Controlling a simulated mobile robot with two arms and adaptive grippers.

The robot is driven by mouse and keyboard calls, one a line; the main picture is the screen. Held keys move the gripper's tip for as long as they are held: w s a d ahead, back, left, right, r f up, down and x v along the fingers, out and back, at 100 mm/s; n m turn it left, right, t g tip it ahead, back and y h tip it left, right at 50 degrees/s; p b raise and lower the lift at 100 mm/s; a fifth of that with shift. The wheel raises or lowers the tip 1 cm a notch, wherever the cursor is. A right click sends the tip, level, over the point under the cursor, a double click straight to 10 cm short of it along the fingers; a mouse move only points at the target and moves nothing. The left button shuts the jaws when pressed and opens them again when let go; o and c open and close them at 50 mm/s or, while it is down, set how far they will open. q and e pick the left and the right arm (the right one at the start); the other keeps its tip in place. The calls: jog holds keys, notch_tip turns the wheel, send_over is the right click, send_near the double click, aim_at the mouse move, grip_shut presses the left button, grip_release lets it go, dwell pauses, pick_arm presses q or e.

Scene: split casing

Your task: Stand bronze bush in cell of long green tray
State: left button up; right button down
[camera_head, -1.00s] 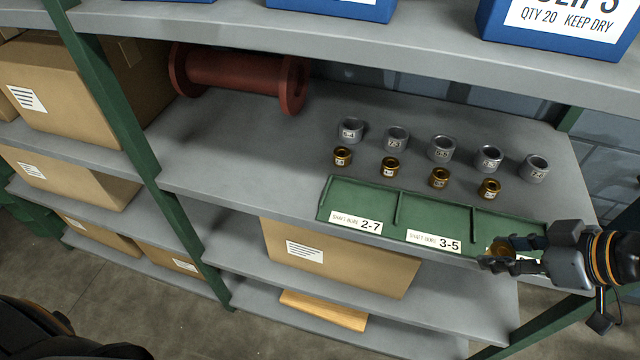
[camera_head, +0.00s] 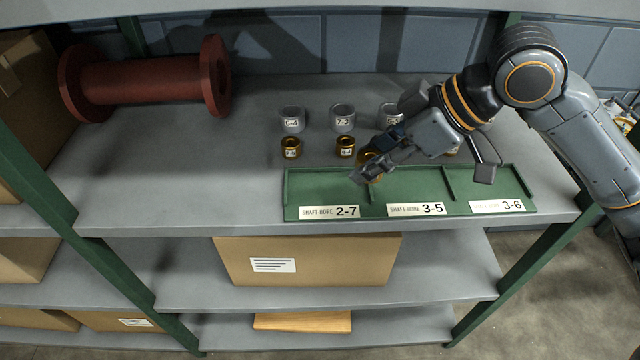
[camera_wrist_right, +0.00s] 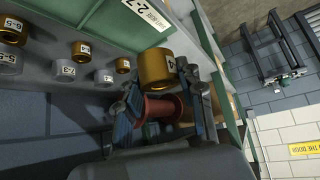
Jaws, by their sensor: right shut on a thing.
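My right gripper (camera_head: 374,160) is shut on a bronze bush (camera_head: 366,156), which is partly hidden by the fingers in the head view. In the right wrist view the bush (camera_wrist_right: 155,68) sits between the fingertips with part of a label visible. The long green tray (camera_head: 325,190) lies along the shelf's front edge, with three cells labelled 2-7, 3-5 and 3-6. The gripper appears above the tray's back edge, near the divider between cells 2-7 and 3-5. The cells look empty where visible. My left gripper is not in view.
Other bronze bushes (camera_head: 291,147) and grey bushes (camera_head: 292,119) stand in rows behind the tray; my right arm hides some. A red spool (camera_head: 145,82) lies at the back left. The shelf (camera_head: 180,170) is clear left of the tray.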

jog(key=w+a+f+p, duration=0.1)
jog(key=w+a+f, duration=0.7)
jog(key=shift+w+a+p, duration=0.1)
jog(key=shift+w+p, duration=0.05)
jog(key=shift+p, duration=0.2)
jog(key=f, duration=0.2)
jog(key=f+p, duration=0.1)
jog(key=f, duration=0.1)
jog(key=shift+w+a, duration=0.3)
jog(key=shift+a, duration=0.05)
jog(key=shift+d+f, duration=0.1)
jog(key=shift+f, duration=0.2)
jog(key=c, duration=0.9)
grip_release()
jog(key=shift+c, duration=0.2)
jog(key=shift+o, duration=0.6)
